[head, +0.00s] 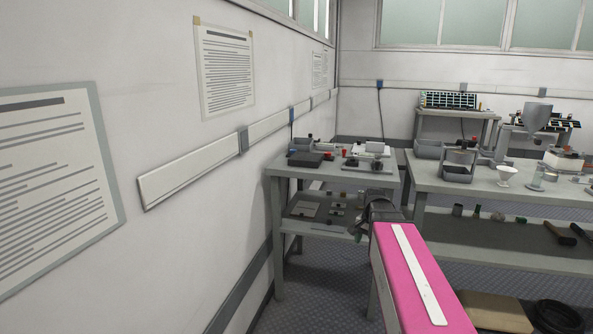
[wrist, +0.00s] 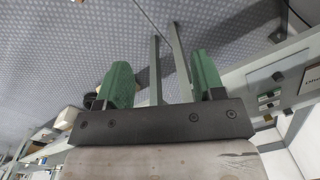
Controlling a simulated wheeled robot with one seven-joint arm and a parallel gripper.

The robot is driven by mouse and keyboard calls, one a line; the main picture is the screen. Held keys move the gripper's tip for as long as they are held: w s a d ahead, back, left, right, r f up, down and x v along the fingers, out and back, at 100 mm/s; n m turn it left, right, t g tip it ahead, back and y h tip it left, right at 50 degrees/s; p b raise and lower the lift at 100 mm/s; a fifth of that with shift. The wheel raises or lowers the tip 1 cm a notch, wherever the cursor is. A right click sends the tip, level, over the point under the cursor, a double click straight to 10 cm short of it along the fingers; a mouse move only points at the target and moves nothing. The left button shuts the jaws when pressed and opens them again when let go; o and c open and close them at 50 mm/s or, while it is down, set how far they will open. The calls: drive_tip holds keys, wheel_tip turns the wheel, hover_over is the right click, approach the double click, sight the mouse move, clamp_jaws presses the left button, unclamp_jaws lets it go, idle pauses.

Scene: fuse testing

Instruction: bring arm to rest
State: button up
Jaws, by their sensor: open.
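My gripper (wrist: 163,84) shows in the wrist view, with two green fingers standing well apart on a dark bracket. It is open and nothing is between the fingers. Beyond it are the patterned grey floor and, at the right, grey table parts seen at a tilt. In the head view the arm reaches forward from the lower right toward the tables. I cannot make out the gripper's fingers clearly there.
A grey two-level table (head: 281,215) with small devices stands by the left wall. A longer grey bench (head: 440,183) with cups, a funnel and tools is at the right. A further table (head: 425,113) holds a panel at the back. Patterned floor (head: 325,285) is bare at the front left.

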drive_tip(key=s+a+f+n, duration=0.3)
drive_tip(key=s+f+n, duration=0.1)
drive_tip(key=s+f, duration=0.1)
drive_tip(key=s+a+f+n, duration=0.3)
drive_tip(key=s+f, duration=0.3)
drive_tip(key=f, duration=0.2)
drive_tip(key=shift+a+n+h, duration=0.3)
drive_tip(key=shift+n, duration=0.3)
drive_tip(key=shift+f, duration=0.1)
drive_tip(key=shift+c, duration=0.3)
